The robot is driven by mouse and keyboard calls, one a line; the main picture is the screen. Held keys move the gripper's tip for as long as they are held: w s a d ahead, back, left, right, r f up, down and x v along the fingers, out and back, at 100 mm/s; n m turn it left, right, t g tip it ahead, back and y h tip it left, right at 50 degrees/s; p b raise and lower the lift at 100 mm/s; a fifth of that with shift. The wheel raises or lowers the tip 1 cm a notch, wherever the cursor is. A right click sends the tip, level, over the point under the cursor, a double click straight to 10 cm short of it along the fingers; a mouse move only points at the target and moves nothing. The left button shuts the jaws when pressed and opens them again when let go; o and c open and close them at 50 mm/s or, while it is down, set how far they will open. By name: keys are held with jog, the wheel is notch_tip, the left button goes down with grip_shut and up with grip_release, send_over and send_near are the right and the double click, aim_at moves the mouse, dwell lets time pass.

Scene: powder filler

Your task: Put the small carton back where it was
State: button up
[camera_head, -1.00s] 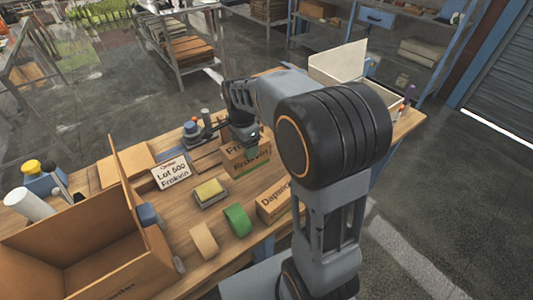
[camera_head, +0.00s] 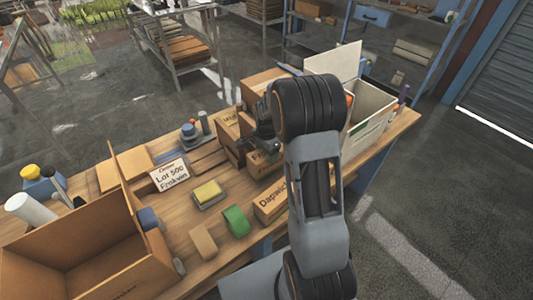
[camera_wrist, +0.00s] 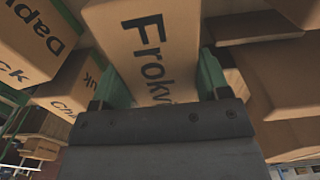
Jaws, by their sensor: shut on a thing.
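My gripper (camera_wrist: 155,90) has green fingers closed on the two sides of a small brown carton. In the wrist view this carton (camera_wrist: 135,30) shows black lettering that begins "Frokv"; the rest is covered by the gripper. In the head view my gripper (camera_head: 264,138) is over the back middle of the table, and the carton (camera_head: 263,163) shows only in part below it, in front of other cartons. Whether the carton's underside touches anything cannot be told. A white card (camera_head: 170,176) reading "Lot 500 Frokvin" stands to the left.
A "Dapnic"-like carton (camera_head: 271,203) lies near the front edge. Brown cartons (camera_head: 227,126) stand close behind my gripper. An open white box (camera_head: 372,112) is at the right, a large open carton (camera_head: 125,268) at the left front. A sponge (camera_head: 208,191) and green tape (camera_head: 236,220) lie between.

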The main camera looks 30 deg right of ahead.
jog(key=shift+f, duration=0.45)
jog(key=shift+f, duration=0.1)
jog(key=o, duration=1.3)
